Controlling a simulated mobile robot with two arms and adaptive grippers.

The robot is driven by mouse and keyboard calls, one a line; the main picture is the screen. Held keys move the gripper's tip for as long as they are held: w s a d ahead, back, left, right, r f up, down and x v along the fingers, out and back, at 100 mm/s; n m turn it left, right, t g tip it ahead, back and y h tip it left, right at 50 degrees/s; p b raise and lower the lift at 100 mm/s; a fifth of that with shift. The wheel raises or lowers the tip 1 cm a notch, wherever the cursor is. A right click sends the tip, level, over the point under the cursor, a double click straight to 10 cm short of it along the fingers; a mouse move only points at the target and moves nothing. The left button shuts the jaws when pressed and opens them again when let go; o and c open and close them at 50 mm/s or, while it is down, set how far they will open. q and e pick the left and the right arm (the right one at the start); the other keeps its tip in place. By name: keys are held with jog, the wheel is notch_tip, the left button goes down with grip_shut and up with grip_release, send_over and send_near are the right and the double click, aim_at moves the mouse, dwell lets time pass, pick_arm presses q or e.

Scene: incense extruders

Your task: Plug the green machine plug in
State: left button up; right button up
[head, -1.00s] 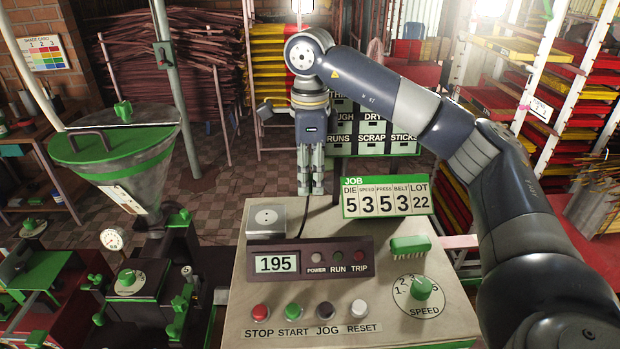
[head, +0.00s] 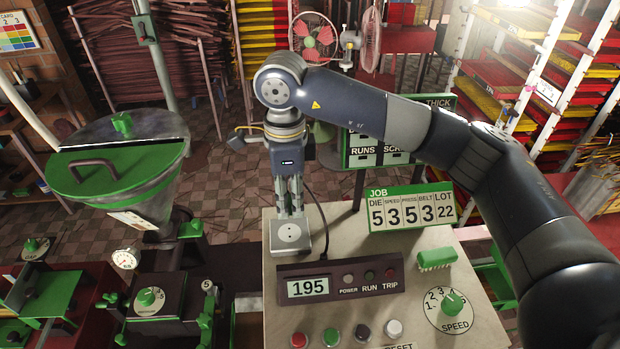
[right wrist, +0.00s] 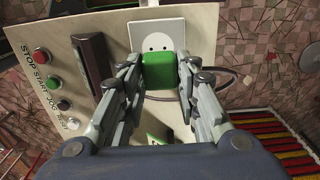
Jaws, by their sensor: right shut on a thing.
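The green plug (right wrist: 160,72) is between the fingers of my right gripper (right wrist: 160,76) in the right wrist view, gripped from both sides. Just beyond it is the pale square socket (right wrist: 157,40), with its two dark holes uncovered. I cannot tell how wide the gap between plug and socket is. In the head view my right gripper (head: 290,208) points down just behind the socket (head: 291,238) at the panel's upper left corner. The fingers hide the plug there. A dark cord (head: 322,205) hangs beside the gripper. My left gripper is not in view.
A green-lidded hopper (head: 115,165) stands left.

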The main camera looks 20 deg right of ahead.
aim_at(290, 200)
jog(key=shift+s, duration=0.25)
jog(key=shift+w+f+b, duration=0.1)
jog(key=shift+f+b, duration=0.3)
jog(key=shift+f, duration=0.4)
jog(key=shift+f+b, duration=0.4)
jog(key=shift+f, duration=0.4)
jog(key=shift+f+b, duration=0.5)
jog(key=shift+f, duration=0.8)
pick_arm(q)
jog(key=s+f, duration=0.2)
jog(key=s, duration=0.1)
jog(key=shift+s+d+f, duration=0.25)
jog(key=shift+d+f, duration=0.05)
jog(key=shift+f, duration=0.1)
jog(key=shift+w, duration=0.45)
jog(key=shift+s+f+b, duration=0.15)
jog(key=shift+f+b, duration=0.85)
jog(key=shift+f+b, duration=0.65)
pick_arm(e)
jog(key=shift+f, duration=0.6)
jog(key=o, duration=1.1)
